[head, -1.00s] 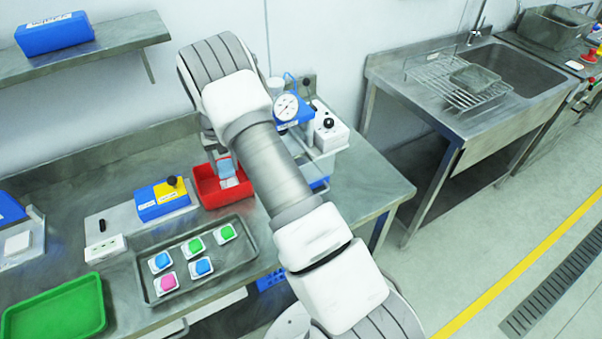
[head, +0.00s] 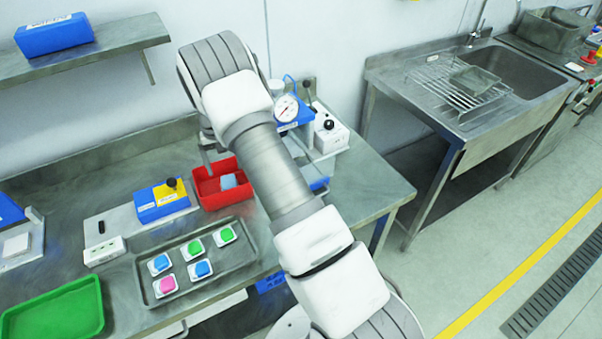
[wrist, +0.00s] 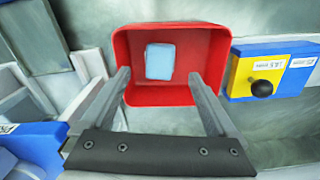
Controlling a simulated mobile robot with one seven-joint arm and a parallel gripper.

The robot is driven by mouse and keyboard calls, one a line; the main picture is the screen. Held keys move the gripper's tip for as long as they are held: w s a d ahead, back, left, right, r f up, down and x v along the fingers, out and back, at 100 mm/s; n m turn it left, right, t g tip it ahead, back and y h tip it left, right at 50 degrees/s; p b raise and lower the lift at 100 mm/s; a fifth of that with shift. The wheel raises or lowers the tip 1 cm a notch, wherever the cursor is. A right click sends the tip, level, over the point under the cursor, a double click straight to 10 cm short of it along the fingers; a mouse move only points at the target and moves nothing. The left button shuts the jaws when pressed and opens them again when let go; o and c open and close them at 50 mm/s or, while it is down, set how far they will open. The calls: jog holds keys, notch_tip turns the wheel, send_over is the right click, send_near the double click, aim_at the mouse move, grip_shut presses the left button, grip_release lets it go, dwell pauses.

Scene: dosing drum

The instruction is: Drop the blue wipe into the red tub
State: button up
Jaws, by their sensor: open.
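The red tub (head: 209,194) stands on the steel bench, partly behind my arm in the head view. It also shows in the wrist view (wrist: 214,62). The light blue wipe (head: 228,181) lies inside the tub; in the wrist view the wipe (wrist: 160,62) rests on the tub's floor, apart from the fingers. My gripper (wrist: 163,80) is open and empty above the tub, with its two fingers spread over the near part. In the head view the gripper is mostly hidden by my arm.
A blue and yellow box (head: 162,200) with a black knob stands left of the tub. A grey tray (head: 208,275) with several coloured pieces lies in front. A gauge device (head: 287,109) and white box (head: 328,130) stand behind my arm. A green tray (head: 55,312) is at front left.

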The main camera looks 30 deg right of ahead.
notch_tip(320, 180, up, 16)
jog(key=b, duration=0.1)
jog(key=shift+r, duration=0.1)
dwell(0.4)
jog(key=s+r+n+t, duration=0.1)
jog(key=s+r+t, duration=0.2)
jog(key=s+r, duration=1.25)
jog(key=s+f+n+t, duration=0.1)
jog(key=s+f+t, duration=0.1)
jog(key=s, duration=1.9)
jog(key=shift+f+t, duration=0.25)
jog(key=shift+t, duration=0.05)
